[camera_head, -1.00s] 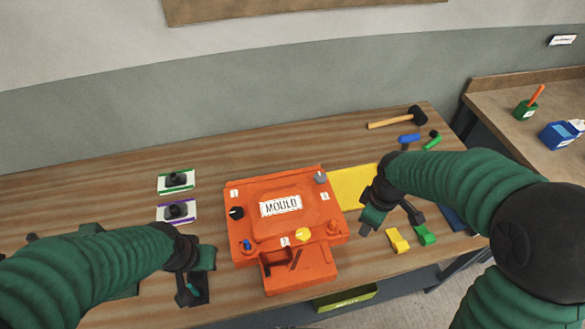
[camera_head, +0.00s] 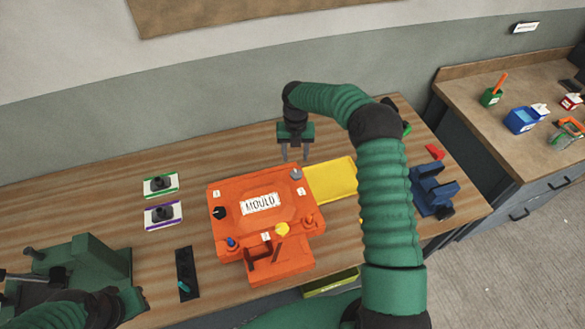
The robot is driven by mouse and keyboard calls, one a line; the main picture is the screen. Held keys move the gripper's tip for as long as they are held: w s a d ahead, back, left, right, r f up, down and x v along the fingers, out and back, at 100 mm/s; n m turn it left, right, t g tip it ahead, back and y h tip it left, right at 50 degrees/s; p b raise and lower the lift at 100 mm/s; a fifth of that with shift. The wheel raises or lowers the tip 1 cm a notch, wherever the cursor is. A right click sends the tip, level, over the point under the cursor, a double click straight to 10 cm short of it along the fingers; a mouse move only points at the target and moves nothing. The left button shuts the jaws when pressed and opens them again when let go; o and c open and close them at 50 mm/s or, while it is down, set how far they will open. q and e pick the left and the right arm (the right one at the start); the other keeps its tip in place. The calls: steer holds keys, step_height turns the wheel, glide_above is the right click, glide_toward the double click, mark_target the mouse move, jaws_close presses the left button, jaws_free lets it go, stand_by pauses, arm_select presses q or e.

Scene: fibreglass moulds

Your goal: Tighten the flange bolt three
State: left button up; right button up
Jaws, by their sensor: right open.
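The orange mould (camera_head: 240,200) sits on the wooden bench, with a white MOULD plate on top. A grey bolt head (camera_head: 295,174) is at its back right corner, a black one (camera_head: 219,212) at the left, a blue one (camera_head: 231,242) at the front left and a yellow one (camera_head: 282,229) at the front right. Small white number tags are too small to read surely. My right gripper (camera_head: 295,158) is open and empty, fingers down, just behind and above the grey bolt head. My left gripper (camera_head: 128,302) is at the lower left; its fingers are not clear.
A yellow tray (camera_head: 332,180) lies right of the mould, partly behind my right arm. Two dark knobs on cards (camera_head: 160,185) lie to the left. A black strip (camera_head: 187,272) lies in front, beside a green fixture (camera_head: 80,262). A blue holder (camera_head: 432,190) stands at the right.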

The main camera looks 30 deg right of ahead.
mark_target(296, 173)
steer(key=f, duration=0.3)
steer(key=f+p, duration=0.1)
steer(key=f, duration=0.2)
steer(key=f+p, duration=0.1)
steer(key=f, duration=0.2)
steer(key=shift+d, duration=0.4)
steer(key=shift+a+f, duration=0.1)
steer(key=shift+f, duration=0.3)
steer(key=shift+a, duration=0.1)
steer(key=shift+c, duration=0.2)
